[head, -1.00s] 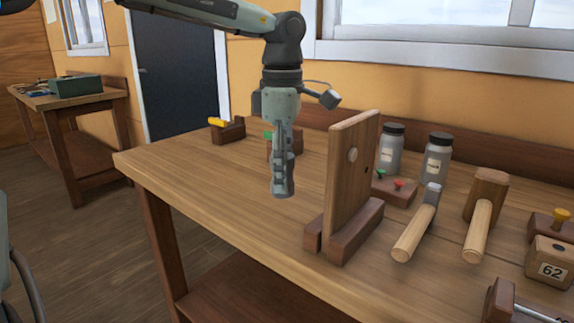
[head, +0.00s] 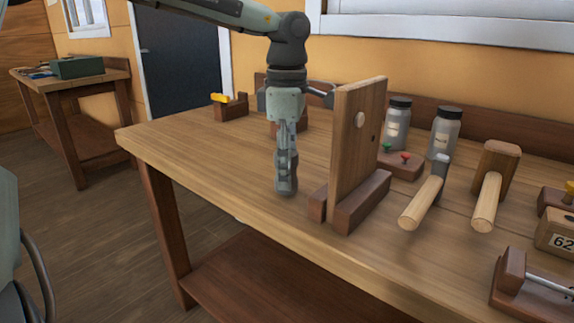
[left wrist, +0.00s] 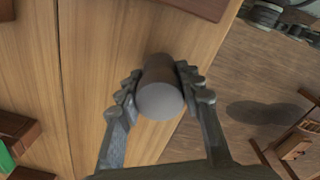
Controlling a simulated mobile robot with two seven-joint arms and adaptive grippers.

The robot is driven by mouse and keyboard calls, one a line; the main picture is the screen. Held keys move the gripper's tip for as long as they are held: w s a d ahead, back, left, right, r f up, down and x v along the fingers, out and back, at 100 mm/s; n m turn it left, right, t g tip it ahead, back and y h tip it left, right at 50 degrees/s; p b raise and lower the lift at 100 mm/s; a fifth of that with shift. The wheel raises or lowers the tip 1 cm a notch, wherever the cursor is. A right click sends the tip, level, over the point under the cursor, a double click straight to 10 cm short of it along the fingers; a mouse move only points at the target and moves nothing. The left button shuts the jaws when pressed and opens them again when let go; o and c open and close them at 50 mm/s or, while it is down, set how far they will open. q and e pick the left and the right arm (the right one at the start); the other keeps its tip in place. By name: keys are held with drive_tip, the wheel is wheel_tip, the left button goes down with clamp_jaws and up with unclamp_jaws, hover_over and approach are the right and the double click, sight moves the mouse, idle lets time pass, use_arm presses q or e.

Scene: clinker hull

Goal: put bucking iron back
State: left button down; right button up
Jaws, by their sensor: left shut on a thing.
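The bucking iron (left wrist: 160,90) is a short grey cylinder with a flat pale end, seen in the left wrist view. My left gripper (left wrist: 160,93) is shut on it, with one finger on each side. In the head view my left gripper (head: 286,185) points down over the front part of the workbench (head: 200,160), left of an upright wooden board. The iron is hard to tell from the fingers there. I cannot tell whether the iron touches the bench top. My right gripper is not in view.
The upright board (head: 357,135) stands in a brown base close to the gripper's right. A wooden block with a yellow piece (head: 230,106) sits at the back left. Mallets (head: 487,195), jars (head: 397,122) and a numbered block (head: 556,234) crowd the right. The left bench top is clear.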

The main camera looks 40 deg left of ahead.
use_arm(q)
drive_tip(key=shift+f+b, duration=0.5)
drive_tip(key=shift+f, duration=0.1)
idle(0.6)
drive_tip(key=c, duration=1.1)
unclamp_jaws()
drive_tip(key=shift+o, duration=0.9)
drive_tip(key=shift+f, duration=0.1)
wheel_tip(320, 180, up, 12)
drive_tip(key=shift+s+r, duration=0.1)
drive_tip(key=shift+r, duration=0.05)
